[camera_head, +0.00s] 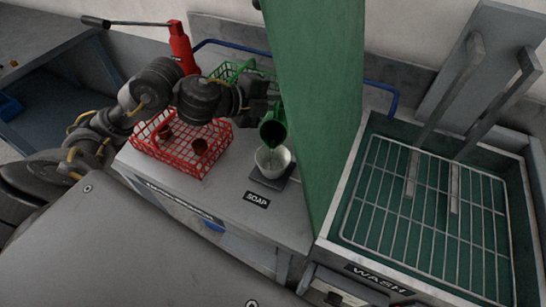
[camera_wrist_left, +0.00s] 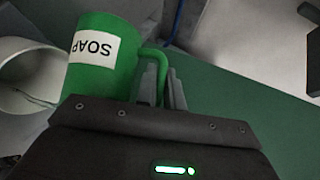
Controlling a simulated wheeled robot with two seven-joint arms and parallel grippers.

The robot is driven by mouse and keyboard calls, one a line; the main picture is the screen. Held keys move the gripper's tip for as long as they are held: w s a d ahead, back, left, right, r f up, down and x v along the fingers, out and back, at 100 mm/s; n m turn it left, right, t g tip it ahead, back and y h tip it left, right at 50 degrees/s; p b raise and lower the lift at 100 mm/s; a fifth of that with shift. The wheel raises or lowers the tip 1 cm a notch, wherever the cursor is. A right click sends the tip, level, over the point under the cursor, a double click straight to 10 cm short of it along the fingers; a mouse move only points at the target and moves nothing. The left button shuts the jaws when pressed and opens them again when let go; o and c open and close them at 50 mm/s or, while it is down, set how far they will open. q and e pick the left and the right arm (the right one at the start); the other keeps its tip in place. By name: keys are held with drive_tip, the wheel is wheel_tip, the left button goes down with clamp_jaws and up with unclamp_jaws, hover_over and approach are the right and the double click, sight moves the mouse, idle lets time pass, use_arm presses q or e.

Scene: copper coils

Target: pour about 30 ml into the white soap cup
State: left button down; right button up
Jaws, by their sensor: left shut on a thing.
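A green jug (camera_head: 273,131) with a white SOAP label, which reads upside down in the left wrist view (camera_wrist_left: 98,58), is tipped with its mouth over the white cup (camera_head: 273,160). My left gripper (camera_head: 268,99) is shut on the jug's handle, clearly seen between its fingers in the left wrist view (camera_wrist_left: 163,88). The white cup stands upright on a dark pad (camera_head: 284,182) behind the SOAP label plate, and its rim also shows in the left wrist view (camera_wrist_left: 22,47). A thin pale streak shows between jug and cup. The cup's liquid level is unclear. My right gripper is out of view.
A red wire basket (camera_head: 172,164) with brown copper pieces stands left of the cup, with a green basket (camera_head: 232,70) behind. A tall green panel (camera_head: 318,90) rises close right of the jug. The WASH tank with a wire rack (camera_head: 430,200) lies beyond it.

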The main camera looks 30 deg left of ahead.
use_arm(q)
drive_tip(key=shift+w+a+b, duration=0.45)
drive_tip(key=shift+w, duration=0.25)
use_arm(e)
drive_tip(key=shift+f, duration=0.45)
use_arm(q)
drive_tip(key=shift+w+t, duration=0.25)
drive_tip(key=shift+t, duration=0.05)
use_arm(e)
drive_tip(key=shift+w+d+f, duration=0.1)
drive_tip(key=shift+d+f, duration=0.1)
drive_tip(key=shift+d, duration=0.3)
use_arm(q)
drive_tip(key=shift+b, duration=0.45)
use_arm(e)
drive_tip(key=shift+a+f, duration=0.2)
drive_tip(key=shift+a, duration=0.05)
